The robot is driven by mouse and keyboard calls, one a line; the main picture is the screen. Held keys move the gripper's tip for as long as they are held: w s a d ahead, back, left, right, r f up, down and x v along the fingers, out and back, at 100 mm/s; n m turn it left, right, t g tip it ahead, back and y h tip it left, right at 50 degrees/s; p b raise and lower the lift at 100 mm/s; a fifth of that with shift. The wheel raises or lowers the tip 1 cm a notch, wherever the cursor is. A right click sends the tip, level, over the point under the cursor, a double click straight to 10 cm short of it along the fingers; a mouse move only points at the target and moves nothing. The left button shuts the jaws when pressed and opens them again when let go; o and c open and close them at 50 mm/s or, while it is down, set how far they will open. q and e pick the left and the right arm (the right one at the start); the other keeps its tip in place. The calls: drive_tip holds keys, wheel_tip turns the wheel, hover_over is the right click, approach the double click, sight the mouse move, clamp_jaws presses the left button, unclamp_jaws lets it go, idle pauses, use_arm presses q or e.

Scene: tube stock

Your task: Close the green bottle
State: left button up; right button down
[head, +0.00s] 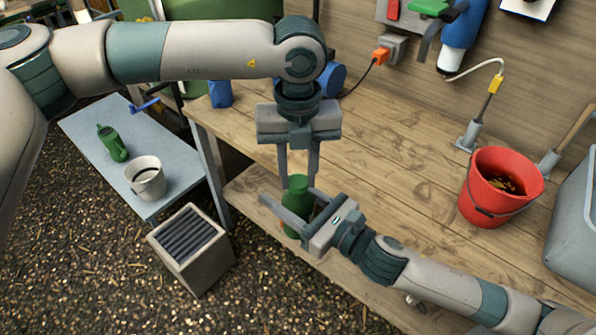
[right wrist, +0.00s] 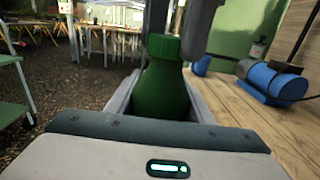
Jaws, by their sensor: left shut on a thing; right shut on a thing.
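My left gripper (head: 298,178) points straight down from above and is shut on the cap. Whether the cap is screwed tight cannot be told.
A red bucket (head: 486,205) stands on the bench at the right, beside a grey bin (head: 578,225). A blue-grey side table (head: 95,130) at the left holds a green container (head: 113,143) and a pale pot (head: 146,184). The middle of the bench is clear.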

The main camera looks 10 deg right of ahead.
use_arm(q)
drive_tip(key=m, duration=0.6)
drive_tip(key=shift+m, duration=0.3)
drive_tip(key=m, duration=1.1)
drive_tip(key=shift+m, duration=0.4)
drive_tip(key=m, duration=0.6)
drive_tip(key=shift+f, duration=0.1)
drive_tip(key=o, duration=1.2)
drive_tip(key=shift+o, duration=0.2)
drive_tip(key=shift+r, duration=0.2)
wheel_tip(320, 180, up, 12)
drive_tip(key=shift+f, duration=0.15)
